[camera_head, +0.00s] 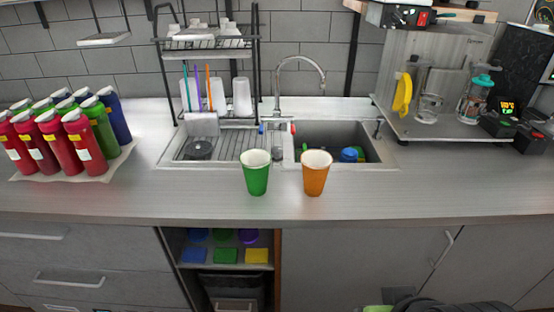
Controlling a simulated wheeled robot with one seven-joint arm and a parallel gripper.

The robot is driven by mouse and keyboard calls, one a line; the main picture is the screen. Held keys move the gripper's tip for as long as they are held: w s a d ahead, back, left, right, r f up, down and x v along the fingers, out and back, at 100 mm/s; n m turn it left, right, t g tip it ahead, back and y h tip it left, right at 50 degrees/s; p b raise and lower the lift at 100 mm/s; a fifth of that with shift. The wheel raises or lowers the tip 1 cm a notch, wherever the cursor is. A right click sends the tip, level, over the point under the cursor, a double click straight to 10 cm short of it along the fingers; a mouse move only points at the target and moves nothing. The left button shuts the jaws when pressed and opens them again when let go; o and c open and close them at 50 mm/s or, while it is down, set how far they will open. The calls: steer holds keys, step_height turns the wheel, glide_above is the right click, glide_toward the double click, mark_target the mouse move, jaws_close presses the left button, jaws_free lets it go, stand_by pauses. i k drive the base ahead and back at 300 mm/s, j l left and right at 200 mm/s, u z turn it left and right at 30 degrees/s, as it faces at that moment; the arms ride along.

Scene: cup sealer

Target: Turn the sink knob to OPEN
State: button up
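The sink (384,163) is set into the grey counter in the middle of the view. A curved metal faucet (300,59) stands at its back edge. Near the faucet's base there is a small blue part (262,128) on the left and a small red part (293,128) on the right; they look like knobs, but their turned position is too small to tell. No water is seen running from the spout.
A green cup (256,178) and an orange cup (315,178) stand in front of the sink. A dish rack (207,45) stands behind its left side. Several red, green and blue bottles (76,138) stand at left. The counter right of the cups is clear.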

mark_target(276, 151)
steer(key=i+j, duration=0.25)
steer(key=j, duration=0.2)
steer(key=i+j, duration=0.3)
steer(key=j, duration=0.15)
steer(key=i+j, duration=0.25)
steer(key=j, duration=0.25)
steer(key=i+j+u, duration=0.1)
steer(key=i+j, duration=0.15)
steer(key=j, duration=0.2)
